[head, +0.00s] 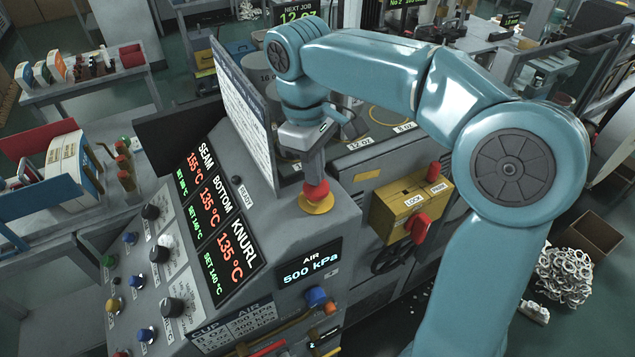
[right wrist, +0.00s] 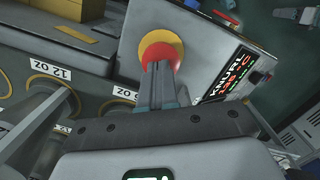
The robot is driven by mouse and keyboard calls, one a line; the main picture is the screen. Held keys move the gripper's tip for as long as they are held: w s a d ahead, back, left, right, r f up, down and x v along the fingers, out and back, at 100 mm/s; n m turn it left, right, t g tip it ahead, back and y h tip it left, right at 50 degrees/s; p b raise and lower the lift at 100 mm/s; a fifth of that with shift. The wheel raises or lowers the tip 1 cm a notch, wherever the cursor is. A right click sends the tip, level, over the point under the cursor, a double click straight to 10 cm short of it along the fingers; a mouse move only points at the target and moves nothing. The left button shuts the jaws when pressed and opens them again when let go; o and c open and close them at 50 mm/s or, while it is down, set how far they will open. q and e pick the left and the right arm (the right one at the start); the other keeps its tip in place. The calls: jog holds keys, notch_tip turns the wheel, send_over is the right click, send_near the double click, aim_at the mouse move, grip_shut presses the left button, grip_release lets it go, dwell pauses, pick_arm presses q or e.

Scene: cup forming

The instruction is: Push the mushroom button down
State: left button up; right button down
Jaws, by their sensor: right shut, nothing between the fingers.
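The red mushroom button (head: 317,191) sits on a yellow round collar (head: 318,207) on top of the grey control console, below the tall printed panel. My right gripper (head: 315,178) comes down from above with its fingers shut and empty. Its tips are right at the button's top and appear to touch it. In the right wrist view the shut fingers (right wrist: 157,88) point at the red button (right wrist: 160,53) and cover part of it. I cannot tell how far the button is pressed. My left gripper is not in view.
The tall printed panel (head: 242,110) stands close to the left of my right gripper. A yellow lock box with a red handle (head: 418,228) is to the right of the console. The console face (head: 180,270) carries temperature displays and several knobs.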

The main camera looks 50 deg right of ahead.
jog(key=shift+w+a+r, duration=0.15)
jog(key=shift+w+a, duration=0.05)
jog(key=shift+w, duration=0.25)
jog(key=shift+w+a+r, duration=0.15)
jog(key=shift+w, duration=0.3)
jog(key=shift+w+r, duration=0.1)
jog(key=shift+w, duration=0.25)
jog(key=shift+s+d+r, duration=0.1)
jog(key=shift+s+r, duration=0.05)
jog(key=shift+r, duration=0.05)
jog(key=shift+r, duration=0.1)
